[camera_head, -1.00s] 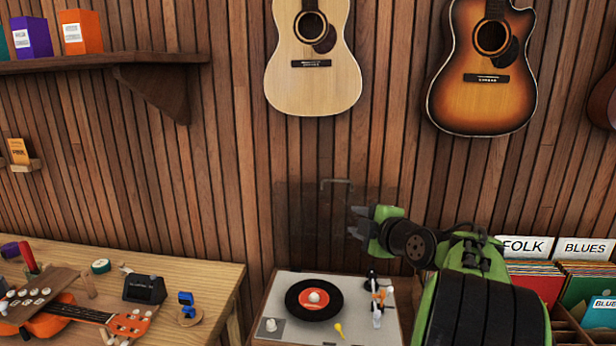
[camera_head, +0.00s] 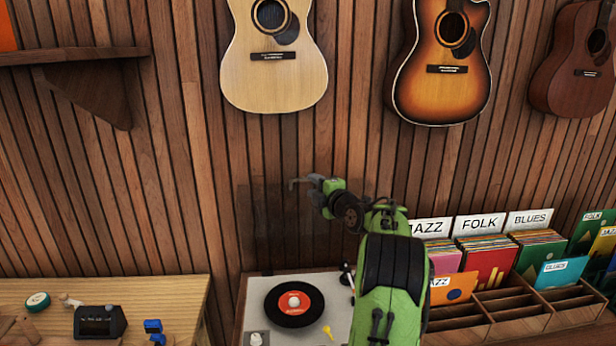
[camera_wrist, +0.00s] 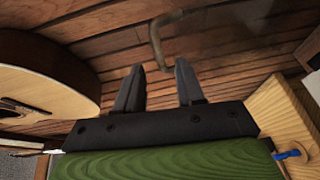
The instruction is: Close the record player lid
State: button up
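The record player (camera_head: 335,313) stands below the wooden wall with a black record and red label on it. Its see-through dark lid (camera_head: 268,225) is raised upright at the back and hard to make out against the wall. A thin bent handle (camera_head: 297,182) shows at the lid's top edge; in the wrist view the handle (camera_wrist: 157,38) lies just beyond my fingertips, between their lines. My gripper (camera_head: 317,187) is beside the handle at the lid's top. In the wrist view my gripper (camera_wrist: 160,68) has its two fingers apart, with nothing between them.
Record crates (camera_head: 500,315) with sleeves stand to the right of my arm. A wooden table (camera_head: 170,292) with small items is at the left. Guitars (camera_head: 273,60) hang on the wall above. A yellow piece (camera_head: 328,332) lies on the player's deck.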

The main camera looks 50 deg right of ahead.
aim_at(306, 180)
jog(key=p+x, duration=0.1)
jog(key=x, duration=0.3)
grip_shut()
